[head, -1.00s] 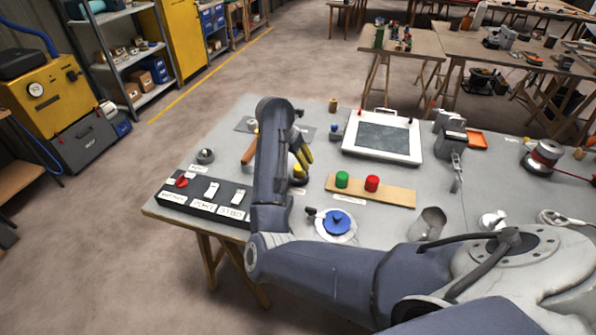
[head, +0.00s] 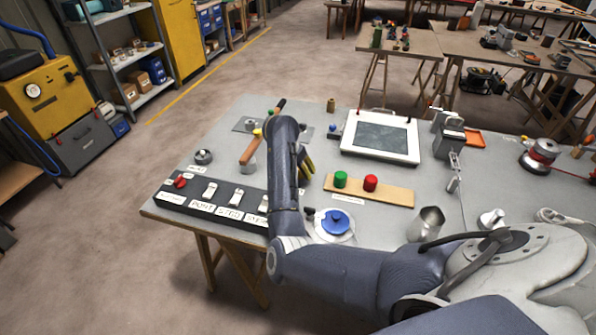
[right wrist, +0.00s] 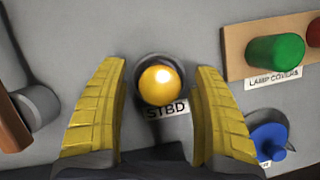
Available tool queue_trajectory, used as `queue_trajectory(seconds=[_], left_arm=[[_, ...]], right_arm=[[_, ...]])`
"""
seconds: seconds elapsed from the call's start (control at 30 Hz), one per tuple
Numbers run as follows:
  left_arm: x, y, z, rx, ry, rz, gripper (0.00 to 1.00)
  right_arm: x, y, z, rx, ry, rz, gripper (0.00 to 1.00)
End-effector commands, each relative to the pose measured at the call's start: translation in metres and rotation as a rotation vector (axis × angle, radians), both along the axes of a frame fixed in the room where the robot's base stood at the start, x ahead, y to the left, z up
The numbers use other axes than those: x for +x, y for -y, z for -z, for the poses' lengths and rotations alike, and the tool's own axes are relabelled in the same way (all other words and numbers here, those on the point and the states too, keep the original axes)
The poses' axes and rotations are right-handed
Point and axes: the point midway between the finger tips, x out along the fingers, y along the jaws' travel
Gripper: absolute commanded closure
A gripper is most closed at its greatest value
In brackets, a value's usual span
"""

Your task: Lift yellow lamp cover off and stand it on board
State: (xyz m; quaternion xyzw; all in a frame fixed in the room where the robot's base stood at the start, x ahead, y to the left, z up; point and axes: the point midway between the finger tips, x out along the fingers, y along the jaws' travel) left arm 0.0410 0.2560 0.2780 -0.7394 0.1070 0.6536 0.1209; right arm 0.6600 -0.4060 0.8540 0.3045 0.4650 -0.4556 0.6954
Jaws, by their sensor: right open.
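The yellow lamp cover (right wrist: 161,85) shows in the right wrist view as a glossy round yellow top in a dark round base marked STBD. In the head view my right arm hides it. My right gripper (right wrist: 162,120) is open, its yellow fingers spread to the left and right of the cover, not touching it in this view. In the head view this gripper (head: 307,165) is partly hidden behind its own wrist. The wooden board (head: 393,195), labelled LAMP COVERS, bears a green cover (head: 340,179) and a red cover (head: 370,183). My left gripper is not in view.
A blue knob (head: 335,221) on a pale round base lies near the board. A wooden handle (head: 250,151) and a grey cylinder (right wrist: 37,105) are left of the lamp. A switch box (head: 212,205) lines the left table edge. A white-framed panel (head: 380,136) lies behind the board.

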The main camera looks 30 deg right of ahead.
Motion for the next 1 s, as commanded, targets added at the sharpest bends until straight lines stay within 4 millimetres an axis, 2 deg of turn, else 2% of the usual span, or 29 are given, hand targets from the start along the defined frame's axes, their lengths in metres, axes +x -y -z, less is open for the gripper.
queue_trajectory(seconds=[0.07,0.5,0.97,1.0], left_arm=[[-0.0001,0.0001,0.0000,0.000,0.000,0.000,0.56],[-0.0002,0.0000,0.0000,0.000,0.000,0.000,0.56],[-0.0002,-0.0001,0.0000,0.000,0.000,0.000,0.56],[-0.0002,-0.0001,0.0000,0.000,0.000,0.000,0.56]], right_arm=[[-0.0001,-0.0001,-0.0001,0.000,0.000,0.000,0.33],[-0.0001,-0.0002,-0.0002,0.000,0.000,0.000,0.83],[-0.0001,-0.0002,-0.0023,0.000,0.000,0.000,0.84],[0.0001,-0.0001,-0.0042,-0.001,0.000,-0.001,0.88]])
